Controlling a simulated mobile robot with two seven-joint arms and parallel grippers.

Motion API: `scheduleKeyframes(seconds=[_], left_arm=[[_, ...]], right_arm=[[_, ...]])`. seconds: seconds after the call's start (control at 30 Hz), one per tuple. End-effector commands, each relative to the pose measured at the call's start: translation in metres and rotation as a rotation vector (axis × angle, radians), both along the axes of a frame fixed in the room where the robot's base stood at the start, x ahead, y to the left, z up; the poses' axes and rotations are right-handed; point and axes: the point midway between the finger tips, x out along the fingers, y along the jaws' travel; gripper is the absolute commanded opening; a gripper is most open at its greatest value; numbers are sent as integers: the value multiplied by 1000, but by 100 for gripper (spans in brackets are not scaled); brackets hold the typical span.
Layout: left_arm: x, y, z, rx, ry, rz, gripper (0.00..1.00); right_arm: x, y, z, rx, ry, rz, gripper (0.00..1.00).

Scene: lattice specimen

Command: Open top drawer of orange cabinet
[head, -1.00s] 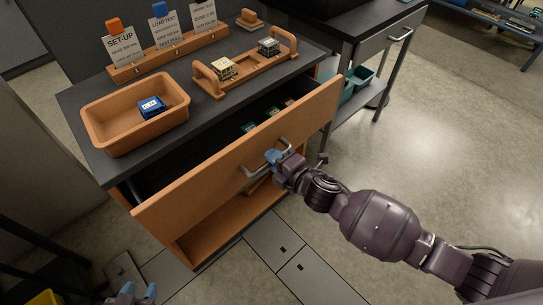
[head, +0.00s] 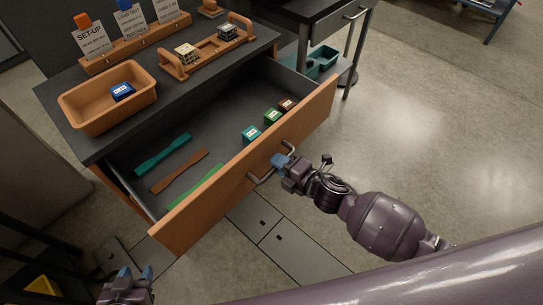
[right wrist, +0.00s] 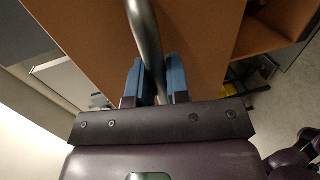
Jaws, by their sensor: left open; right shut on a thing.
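The orange cabinet's top drawer (head: 240,172) is pulled well out, and its dark inside shows in the head view. My right gripper (head: 281,161) is shut on the metal bar handle (head: 262,181) at the drawer front. In the right wrist view the blue fingertips (right wrist: 155,82) sit on both sides of the handle bar (right wrist: 146,38), close to the orange front (right wrist: 95,45). My left gripper (head: 132,275) is open and empty, low at the lower left of the head view, apart from the drawer.
The drawer holds several flat teal, brown and green strips (head: 180,170) and small coloured blocks (head: 271,116). On the dark top stand an orange bin (head: 73,122), a sign rack (head: 100,64) and a handled tray (head: 208,58). Open floor (head: 430,130) lies to the right.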

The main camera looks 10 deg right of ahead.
Motion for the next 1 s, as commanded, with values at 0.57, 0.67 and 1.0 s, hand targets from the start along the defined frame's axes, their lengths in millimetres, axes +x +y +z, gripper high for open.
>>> scheduleKeyframes(seconds=[0.57, 0.67, 1.0], left_arm=[[-4, 3, 2, 5, 2, -1, 43], [-4, 2, 2, 4, 1, 0, 43], [-3, 0, 3, -4, -2, 6, 43]], right_arm=[[-6, -6, 0, -2, 0, -2, 24], [-6, -6, 0, -1, -1, -1, 40], [-8, -6, 0, -1, -1, -1, 41]])
